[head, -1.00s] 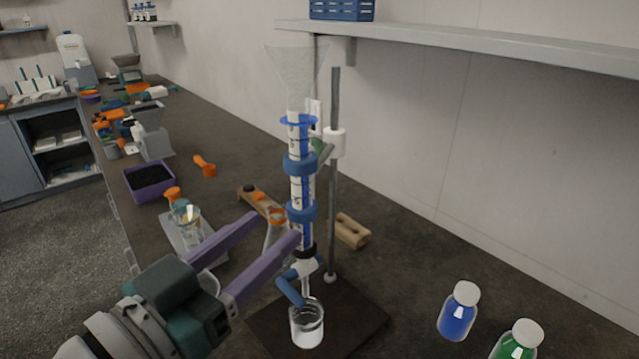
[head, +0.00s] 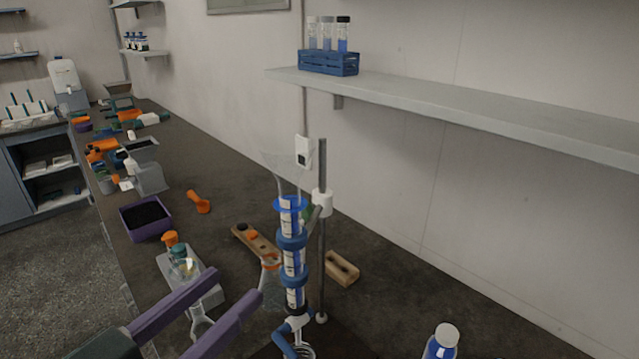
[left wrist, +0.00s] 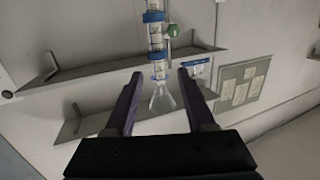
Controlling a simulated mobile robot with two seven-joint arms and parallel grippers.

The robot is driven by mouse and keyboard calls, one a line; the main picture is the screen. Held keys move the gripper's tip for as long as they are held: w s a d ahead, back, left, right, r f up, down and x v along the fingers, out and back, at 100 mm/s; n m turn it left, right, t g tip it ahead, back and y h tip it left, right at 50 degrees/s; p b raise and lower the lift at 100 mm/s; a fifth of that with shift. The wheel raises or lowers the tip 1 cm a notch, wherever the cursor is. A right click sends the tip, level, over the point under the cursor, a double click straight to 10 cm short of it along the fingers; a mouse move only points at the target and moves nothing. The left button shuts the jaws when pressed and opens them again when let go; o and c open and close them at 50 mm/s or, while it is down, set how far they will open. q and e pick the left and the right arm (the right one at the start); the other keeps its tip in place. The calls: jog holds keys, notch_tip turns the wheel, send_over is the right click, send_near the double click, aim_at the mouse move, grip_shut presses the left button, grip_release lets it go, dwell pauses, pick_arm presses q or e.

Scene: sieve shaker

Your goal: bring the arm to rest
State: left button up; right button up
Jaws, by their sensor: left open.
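My left gripper (head: 238,284) is at the bottom of the head view, with its two purple fingers spread and nothing between them. Its fingertips point toward the burette (head: 292,262) on its stand and stay to the left of it in the picture. In the left wrist view the open fingers (left wrist: 159,76) frame the clear funnel (left wrist: 162,98) in the burette, which appears upside down. I cannot tell the exact gap between fingers and burette. My right gripper is not in view.
A shelf (head: 450,108) juts from the wall. The bench at right centre is clear.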

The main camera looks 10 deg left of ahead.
pick_arm(q)
jog(key=s+a+f+n+g+y+p, duration=0.1)
jog(key=s+a+g+y, duration=0.15)
jog(key=s+g, duration=0.5)
jog(key=s+a+f+n+g+y, duration=0.1)
jog(key=s+a+g+y, duration=0.3)
jog(key=s, duration=0.6)
notch_tip(320, 180, up, 23)
jog(key=d+g+h+p, duration=0.1)
jog(key=d+p, duration=0.1)
jog(key=p, duration=2)
jog(key=shift+w+d+p, duration=0.25)
jog(key=shift+w+p, duration=0.05)
jog(key=shift+p, duration=0.1)
jog(key=shift+f, duration=0.15)
